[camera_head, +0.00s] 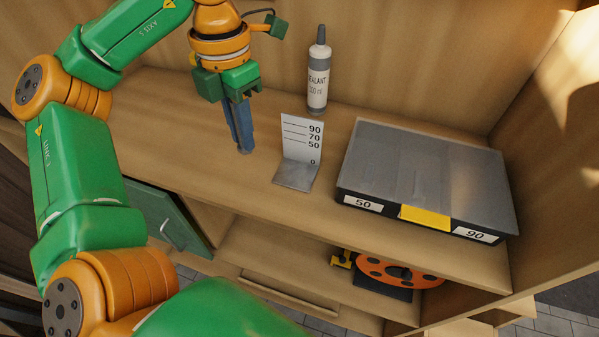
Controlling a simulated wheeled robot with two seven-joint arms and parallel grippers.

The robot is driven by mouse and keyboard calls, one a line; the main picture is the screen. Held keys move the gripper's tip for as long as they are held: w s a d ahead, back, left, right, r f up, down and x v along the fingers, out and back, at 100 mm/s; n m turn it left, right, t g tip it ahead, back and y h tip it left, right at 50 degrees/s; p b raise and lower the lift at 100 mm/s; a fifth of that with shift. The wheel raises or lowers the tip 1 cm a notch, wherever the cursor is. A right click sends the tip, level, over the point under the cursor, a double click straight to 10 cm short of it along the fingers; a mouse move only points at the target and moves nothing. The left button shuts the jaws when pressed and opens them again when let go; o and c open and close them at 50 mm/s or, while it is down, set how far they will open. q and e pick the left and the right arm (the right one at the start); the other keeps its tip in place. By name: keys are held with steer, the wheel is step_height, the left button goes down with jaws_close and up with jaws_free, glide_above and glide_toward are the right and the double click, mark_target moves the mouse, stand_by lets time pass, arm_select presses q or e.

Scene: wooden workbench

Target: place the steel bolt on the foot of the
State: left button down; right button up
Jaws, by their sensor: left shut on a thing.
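My left gripper (243,146) points down over the workbench, left of the upright white scale plate (301,138) marked 90, 70, 50 and 0. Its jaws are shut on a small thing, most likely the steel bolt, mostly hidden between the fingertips. The grey metal foot (295,176) of the scale plate lies flat on the bench and looks bare. The fingertips are apart from the plate and its foot. I see no other bolt on the bench. My right gripper is not in view.
A grey sealant bottle (318,80) stands behind the scale plate. A large grey-lidded case (425,165) with a yellow latch and labels 50 and 90 lies to the right. An orange disc (400,272) sits on the shelf below. The bench left of the plate is clear.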

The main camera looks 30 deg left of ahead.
arm_select(q)
steer(key=w+d+f, duration=0.1)
steer(key=w, duration=0.1)
steer(key=w+d+f, duration=0.1)
steer(key=w+f, duration=0.1)
steer(key=w+d+f, duration=0.1)
steer(key=w+f, duration=0.1)
steer(key=shift+d, duration=0.4)
steer(key=f, duration=0.3)
steer(key=w+f, duration=0.1)
steer(key=f, duration=0.1)
steer(key=shift+d+p, duration=0.3)
steer(key=shift+p, duration=0.05)
steer(key=shift+f, duration=0.25)
steer(key=c, duration=0.8)
jaws_free()
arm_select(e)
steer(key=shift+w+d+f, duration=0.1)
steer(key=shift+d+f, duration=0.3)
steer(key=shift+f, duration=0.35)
arm_select(q)
steer(key=shift+r, duration=0.25)
step_height(320, 180, up, 12)
steer(key=shift+p, duration=0.55)
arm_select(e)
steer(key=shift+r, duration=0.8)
